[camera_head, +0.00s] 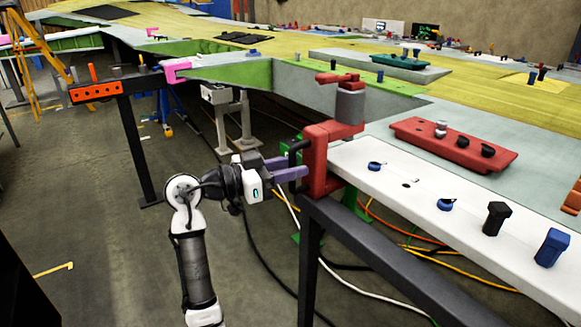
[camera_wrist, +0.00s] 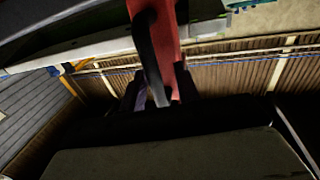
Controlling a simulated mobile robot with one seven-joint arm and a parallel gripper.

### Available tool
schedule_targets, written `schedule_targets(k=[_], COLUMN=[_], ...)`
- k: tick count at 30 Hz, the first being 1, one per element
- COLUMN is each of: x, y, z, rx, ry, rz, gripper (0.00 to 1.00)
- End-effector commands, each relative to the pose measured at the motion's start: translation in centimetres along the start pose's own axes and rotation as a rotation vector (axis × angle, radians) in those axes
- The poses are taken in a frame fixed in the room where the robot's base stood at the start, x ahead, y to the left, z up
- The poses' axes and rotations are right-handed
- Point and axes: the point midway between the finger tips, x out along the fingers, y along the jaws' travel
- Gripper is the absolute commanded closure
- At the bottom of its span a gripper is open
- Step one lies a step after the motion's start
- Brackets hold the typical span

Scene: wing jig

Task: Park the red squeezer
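The red squeezer (camera_head: 318,160) is a C-shaped tool with a grey cylinder and red top piece. The frames do not show clearly whether the fingers press on the handle.
Blue and black clamps (camera_head: 551,247) stand on the white beam. A red tray (camera_head: 453,146) with small knobs lies behind it on the wing. An orange block (camera_head: 96,92) with holes sits on a dark stand at left. Cables lie on the floor beneath the beam; the left floor is mostly clear.

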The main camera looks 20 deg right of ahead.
Motion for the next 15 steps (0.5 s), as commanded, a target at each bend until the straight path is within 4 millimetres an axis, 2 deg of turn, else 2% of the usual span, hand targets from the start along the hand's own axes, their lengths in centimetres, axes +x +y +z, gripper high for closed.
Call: schedule_targets(k=[5,15], x=[-2.9,-10.5], y=[-0.1,-0.1], z=[0.2,0.2], rx=[0.002,0.001], ry=[0.001,0.001], rz=[-0.005,-0.007], gripper=[0.68,0.68])
